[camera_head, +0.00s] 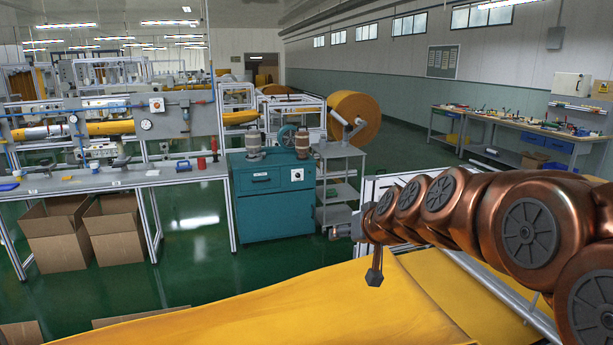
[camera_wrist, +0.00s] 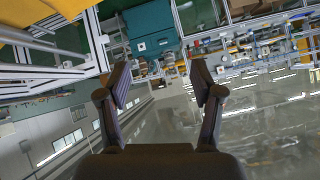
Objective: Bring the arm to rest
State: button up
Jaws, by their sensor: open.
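My gripper (camera_wrist: 160,82) shows in the wrist view with its two dark fingers spread apart and nothing between them. In the head view my copper-coloured arm reaches in from the right edge, and the gripper (camera_head: 374,270) is at its far end, small and dark. It hangs in the air by the far edge of the yellow felt (camera_head: 300,305). From the head view alone the finger gap is hard to make out. The wrist view is turned over, with the workshop upside down.
A teal cabinet (camera_head: 272,205) and a grey shelf cart (camera_head: 340,185) stand beyond the arm. A metal frame (camera_head: 480,270) runs under the arm at the right. Cardboard boxes (camera_head: 58,235) sit beneath the left bench (camera_head: 110,180).

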jog(key=s+d+f+g+h, duration=0.1)
jog(key=s+d+f+g, duration=0.2)
jog(key=s, duration=1.1)
jog(key=s+d+f+g+h, duration=0.1)
jog(key=s+f+g, duration=0.3)
jog(key=s, duration=0.9)
jog(key=s+d+f+m+g+h, duration=0.1)
jog(key=s+d+f+g, duration=0.3)
jog(key=s, duration=1)
notch_tip(320, 180, down, 4)
jog(key=shift+s+d+r+g+h, duration=0.1)
jog(key=shift+s+d+g+h, duration=0.2)
jog(key=shift+s+h, duration=0.1)
